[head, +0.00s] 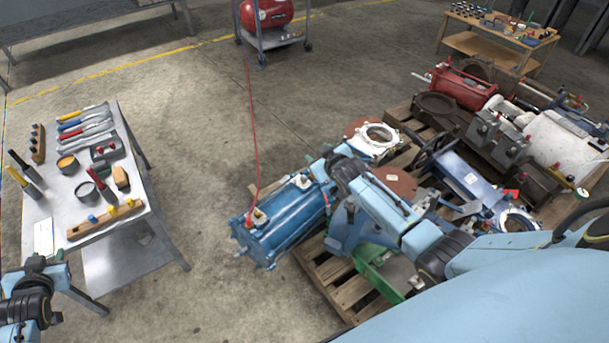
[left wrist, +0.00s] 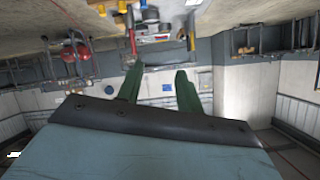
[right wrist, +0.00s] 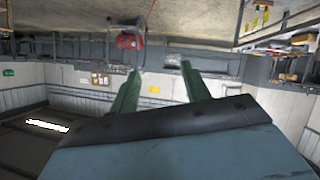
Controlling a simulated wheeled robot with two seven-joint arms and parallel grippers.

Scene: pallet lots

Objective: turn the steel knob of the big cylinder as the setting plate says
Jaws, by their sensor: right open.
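A big blue cylinder (head: 283,222) lies on its side at the left edge of the pallet of machine parts in the head view. Small metal fittings (head: 258,217) sit on top of it, one with a red part; which of them is the steel knob I cannot tell. I cannot make out a setting plate with readable marks. My left gripper shows in the left wrist view (left wrist: 158,68), fingers apart with nothing between them. My right gripper shows in the right wrist view (right wrist: 160,67), open and empty. My right arm crosses in front of the pallet and hides part of it.
A steel table (head: 130,232) with hand tools and a white card (head: 43,237) stands at left. A red hose (head: 252,120) runs from the compressor (head: 268,14) to the blue cylinder. A wooden bench (head: 487,43) stands at back right. The floor between table and pallet is clear.

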